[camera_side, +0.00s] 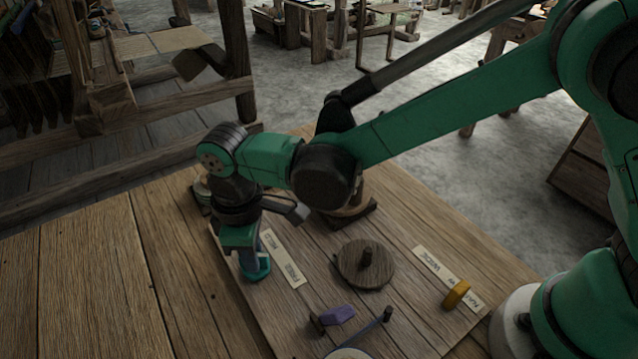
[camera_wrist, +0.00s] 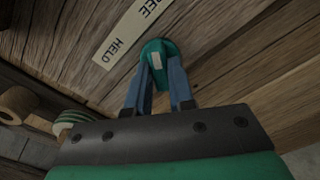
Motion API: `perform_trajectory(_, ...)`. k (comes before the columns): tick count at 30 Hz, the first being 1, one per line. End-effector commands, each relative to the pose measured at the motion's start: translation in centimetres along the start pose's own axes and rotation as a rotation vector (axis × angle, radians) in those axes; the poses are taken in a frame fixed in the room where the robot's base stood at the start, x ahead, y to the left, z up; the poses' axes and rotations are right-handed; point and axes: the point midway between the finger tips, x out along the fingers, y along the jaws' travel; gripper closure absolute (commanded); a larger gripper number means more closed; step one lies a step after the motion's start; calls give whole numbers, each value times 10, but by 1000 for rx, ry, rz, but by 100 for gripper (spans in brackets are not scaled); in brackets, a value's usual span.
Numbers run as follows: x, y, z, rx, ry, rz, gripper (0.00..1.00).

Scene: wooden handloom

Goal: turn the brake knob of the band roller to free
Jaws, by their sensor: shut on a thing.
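The teal brake knob (camera_wrist: 166,48) with a pale mark on it is between my gripper's (camera_wrist: 160,76) two blue fingers in the wrist view. In the side view the knob (camera_side: 258,273) sits on the wooden board, and my gripper (camera_side: 252,258) points down at it and is shut on it. A pale label strip (camera_side: 281,258) lies beside the knob. In the wrist view the strip (camera_wrist: 128,30) reads HELD at its lower left end and FREE, partly cut off, at the top. I cannot tell which word the mark points to.
A round wooden disc with a peg (camera_side: 350,262) stands right of my gripper. Farther right are an orange knob (camera_side: 457,294) and another label strip (camera_side: 446,275). A purple piece (camera_side: 338,315) and a dark lever (camera_side: 372,328) are at the front. The table left of the board is bare.

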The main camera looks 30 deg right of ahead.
Motion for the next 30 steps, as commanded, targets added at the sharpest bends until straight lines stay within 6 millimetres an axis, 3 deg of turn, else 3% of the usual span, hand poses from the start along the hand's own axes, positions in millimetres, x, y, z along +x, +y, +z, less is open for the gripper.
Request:
perform_trajectory(9, -1, 0, 0, 107, -1, 0, 100)
perform_trajectory(24, -1, 0, 0, 125, -1, 0, 100)
perform_trajectory(25, -1, 0, 0, 125, -1, 0, 76)
perform_trajectory(27, 0, 0, 0, 124, -1, 0, 56)
perform_trajectory(28, 0, 0, 0, 124, -1, 0, 50)
perform_trajectory(30, 0, 0, 0, 124, -1, 0, 50)
